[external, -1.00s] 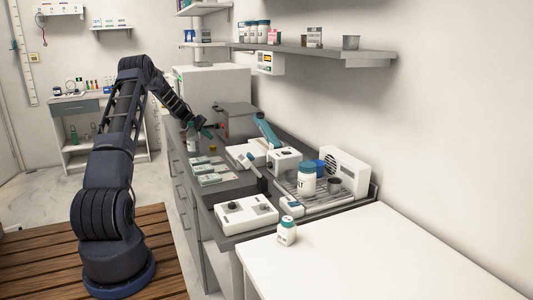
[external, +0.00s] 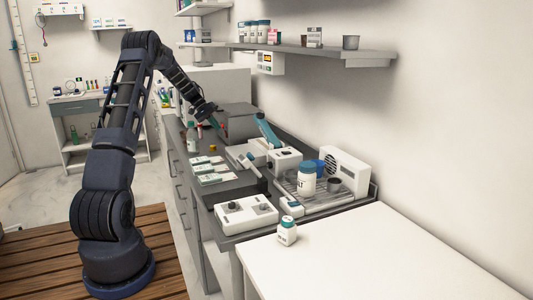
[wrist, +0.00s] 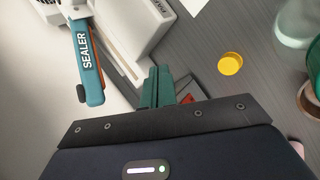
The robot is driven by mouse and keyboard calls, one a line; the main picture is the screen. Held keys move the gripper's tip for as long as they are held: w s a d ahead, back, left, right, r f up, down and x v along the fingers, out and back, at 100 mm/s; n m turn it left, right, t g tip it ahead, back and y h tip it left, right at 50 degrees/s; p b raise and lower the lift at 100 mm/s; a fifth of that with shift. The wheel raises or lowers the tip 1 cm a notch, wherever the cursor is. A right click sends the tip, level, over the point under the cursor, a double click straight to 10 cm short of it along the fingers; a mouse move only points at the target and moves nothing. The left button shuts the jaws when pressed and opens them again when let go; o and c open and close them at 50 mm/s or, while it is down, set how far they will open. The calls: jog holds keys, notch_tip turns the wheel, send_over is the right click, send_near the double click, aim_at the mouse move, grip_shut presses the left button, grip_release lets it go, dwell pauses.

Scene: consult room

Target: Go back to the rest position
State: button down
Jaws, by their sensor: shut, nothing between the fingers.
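My gripper (wrist: 160,87) shows in the wrist view with its green fingers together and nothing between them. In the external view my gripper (external: 217,123) is small, above the grey counter (external: 233,188) near its far end. The arm reaches up from its base, bends at a high elbow and slopes down to the right. A teal sealer handle (wrist: 86,55) lies left of the fingers in the wrist view. A yellow cap (wrist: 230,63) lies on the counter to their right.
A bottle (external: 192,139) stands on the counter near the gripper. The sealer (external: 266,131), a white bottle (external: 307,178) and several devices crowd the counter. A shelf (external: 330,54) juts from the wall above. A small bottle (external: 287,232) stands on the white table (external: 360,255).

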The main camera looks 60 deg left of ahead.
jog(key=w+d+r+m+g+y, duration=0.1)
jog(key=w+d+r, duration=0.2)
jog(key=d+r, duration=0.5)
jog(key=w+d+r+m+g, duration=0.15)
jog(key=d+r, duration=0.25)
jog(key=d, duration=0.8)
jog(key=s+d+r+m+y, duration=0.1)
jog(key=d+r, duration=0.3)
jog(key=d, duration=0.6)
jog(key=s+d+r+m+y, duration=0.1)
jog(key=s+d+r+m, duration=0.15)
jog(key=d, duration=0.65)
jog(key=s+d+r+m+y, duration=0.1)
jog(key=s+d+r, duration=0.1)
jog(key=s+d, duration=0.45)
jog(key=s+d+r+m, duration=0.1)
jog(key=s+d, duration=0.2)
jog(key=d, duration=0.7)
jog(key=s+d+f+m, duration=0.1)
jog(key=s+d+f, duration=0.1)
jog(key=s+d, duration=0.2)
jog(key=s+d+f+m+t+y, duration=0.1)
jog(key=s+d, duration=0.3)
jog(key=s, duration=0.7)
jog(key=shift+s+d+f+m, duration=0.3)
jog(key=shift+d+f+m, duration=0.1)
jog(key=shift+f, duration=0.05)
